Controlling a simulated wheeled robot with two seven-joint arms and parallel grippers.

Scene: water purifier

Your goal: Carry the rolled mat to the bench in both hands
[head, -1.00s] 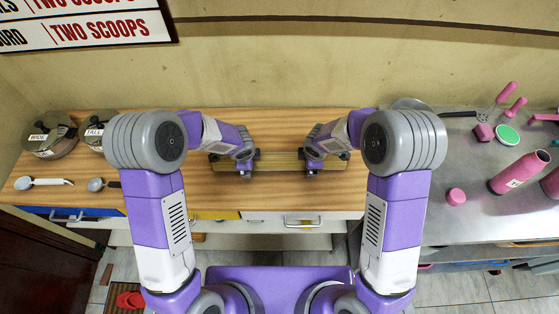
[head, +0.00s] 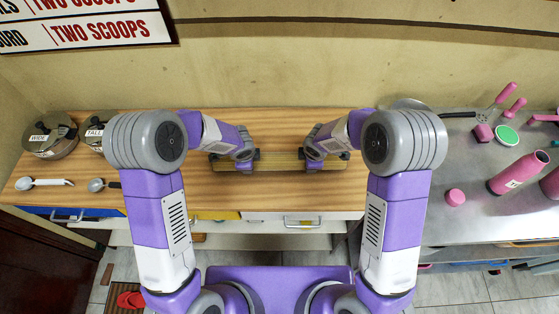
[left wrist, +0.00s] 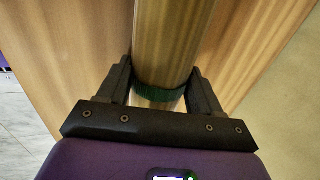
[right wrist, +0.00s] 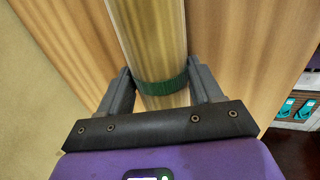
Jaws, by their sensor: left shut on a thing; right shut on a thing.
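The rolled mat (head: 280,161) is a tan roll lying left to right over the wooden bench (head: 275,196). It shows large in the left wrist view (left wrist: 172,45) and the right wrist view (right wrist: 152,40), with a green band near each gripper. My left gripper (head: 246,160) is shut on the roll towards its left end. My right gripper (head: 313,160) is shut on it towards its right end. The roll looks level. I cannot tell whether it touches the bench top or hangs just above it.
Two lidded pots (head: 50,135) and two scoops (head: 42,182) are on the bench's left part. A metal counter (head: 460,225) at the right holds a pink bottle (head: 518,173), a pink cup (head: 455,196) and utensils. Bare wood lies before and behind the roll.

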